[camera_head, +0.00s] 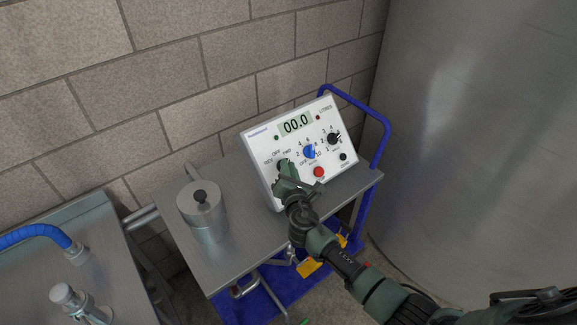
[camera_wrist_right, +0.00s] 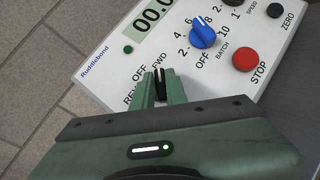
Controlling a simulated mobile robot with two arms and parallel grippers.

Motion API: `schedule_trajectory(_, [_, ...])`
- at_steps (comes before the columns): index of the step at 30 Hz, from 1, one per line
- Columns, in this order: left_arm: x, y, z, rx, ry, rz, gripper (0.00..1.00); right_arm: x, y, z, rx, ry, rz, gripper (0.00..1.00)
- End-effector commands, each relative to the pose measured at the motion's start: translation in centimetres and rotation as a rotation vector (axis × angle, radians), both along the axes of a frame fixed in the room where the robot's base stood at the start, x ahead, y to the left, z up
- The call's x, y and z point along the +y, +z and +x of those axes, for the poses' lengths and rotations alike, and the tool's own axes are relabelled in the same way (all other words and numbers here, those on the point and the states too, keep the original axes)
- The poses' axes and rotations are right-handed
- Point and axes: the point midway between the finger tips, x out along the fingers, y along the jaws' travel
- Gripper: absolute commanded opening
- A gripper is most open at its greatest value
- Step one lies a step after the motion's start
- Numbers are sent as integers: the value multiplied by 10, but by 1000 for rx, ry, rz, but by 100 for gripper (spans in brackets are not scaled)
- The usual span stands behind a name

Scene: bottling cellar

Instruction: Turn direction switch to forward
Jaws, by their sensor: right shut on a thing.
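The white control panel (camera_head: 262,140) stands tilted on the metal cart top, its display reading 00.0. The black direction switch (camera_wrist_right: 160,84) sits at its left, with REV, OFF and FWD printed around it. My right gripper (camera_head: 285,170) is shut on the switch, one finger on each side in the wrist view (camera_wrist_right: 161,88). The fingers and gripper body hide much of the switch in the head view. My left gripper is not in view.
Beside the switch are a blue BATCH knob (camera_wrist_right: 203,34), a red STOP button (camera_wrist_right: 245,60) and a black speed knob (camera_head: 333,138). A metal canister (camera_head: 205,215) stands left on the cart (camera_head: 245,255). A large steel tank (camera_head: 470,130) is at right.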

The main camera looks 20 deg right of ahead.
Motion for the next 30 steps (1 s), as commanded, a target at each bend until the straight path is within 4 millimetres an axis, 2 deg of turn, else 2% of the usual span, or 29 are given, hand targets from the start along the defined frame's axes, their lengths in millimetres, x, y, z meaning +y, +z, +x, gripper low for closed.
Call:
schedule_trajectory(12, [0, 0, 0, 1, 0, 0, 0, -1, 2, 1, -1, -8, 8, 0])
schedule_trajectory(13, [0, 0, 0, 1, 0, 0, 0, -1, 2, 1, -1, -8, 8, 19])
schedule_trajectory(15, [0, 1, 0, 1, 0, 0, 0, -1, 1, 1, -1, -8, 8, 35])
schedule_trajectory(25, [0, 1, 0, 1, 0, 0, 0, 0, 1, -1, 1, -6, 6, 35])
schedule_trajectory(30, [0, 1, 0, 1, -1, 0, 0, 3, 2, -18, 1, -4, 7, 35])
